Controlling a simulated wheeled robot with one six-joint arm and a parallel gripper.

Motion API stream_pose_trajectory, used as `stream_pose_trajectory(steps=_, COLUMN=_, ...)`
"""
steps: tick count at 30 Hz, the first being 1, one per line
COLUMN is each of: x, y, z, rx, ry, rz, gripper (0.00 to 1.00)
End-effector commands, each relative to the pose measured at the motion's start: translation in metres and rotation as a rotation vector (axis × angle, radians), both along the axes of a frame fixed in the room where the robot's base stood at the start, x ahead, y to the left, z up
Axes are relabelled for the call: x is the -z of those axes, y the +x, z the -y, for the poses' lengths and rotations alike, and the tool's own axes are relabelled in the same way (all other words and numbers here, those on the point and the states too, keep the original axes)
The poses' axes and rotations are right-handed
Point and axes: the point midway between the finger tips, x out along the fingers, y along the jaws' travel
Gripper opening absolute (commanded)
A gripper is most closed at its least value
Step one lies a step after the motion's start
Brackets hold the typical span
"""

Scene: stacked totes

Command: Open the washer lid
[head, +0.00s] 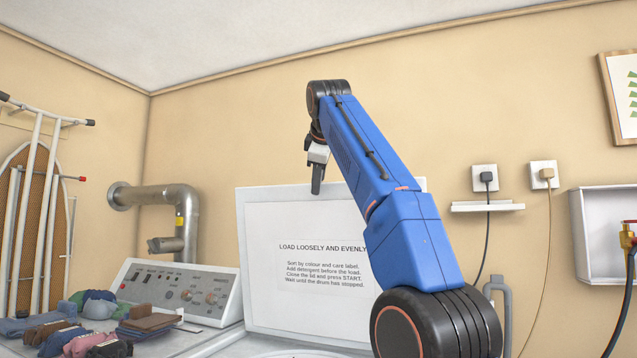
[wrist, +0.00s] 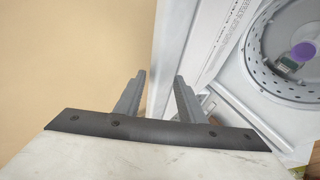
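The washer lid (head: 262,285) stands raised and upright in the head view, its printed inner face towards me. In the wrist view the lid (wrist: 177,45) shows from above, with the open drum (wrist: 258,70) to its right. My gripper (head: 317,180) is near the lid's upper edge in the head view. In the wrist view my gripper (wrist: 161,85) is open, its two fingers apart. The lid's edge appears between and beyond the fingers; I cannot tell whether they touch it. My arm hides the lid's right part in the head view.
A control panel (head: 180,290) and folded clothes (head: 95,335) are at the lower left. A metal duct (head: 185,215) and an ironing board (head: 30,220) stand behind. A purple-topped item (wrist: 302,52) shows in the drum. Wall sockets (head: 485,178) are at right.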

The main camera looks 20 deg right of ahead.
Motion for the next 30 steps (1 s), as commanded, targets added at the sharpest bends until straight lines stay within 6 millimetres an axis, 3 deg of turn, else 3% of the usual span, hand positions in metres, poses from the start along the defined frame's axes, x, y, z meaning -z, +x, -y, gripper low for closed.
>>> stream_pose_trajectory(steps=9, x=-0.013, y=-0.019, z=-0.002, rx=0.001, ry=0.000, rz=-0.001, gripper=0.36)
stream_pose_trajectory(steps=20, x=-0.013, y=-0.032, z=-0.005, rx=0.001, ry=0.000, rz=-0.001, gripper=0.36)
stream_pose_trajectory(steps=30, x=-0.013, y=-0.061, z=-0.010, rx=0.001, ry=0.000, rz=-0.001, gripper=0.36)
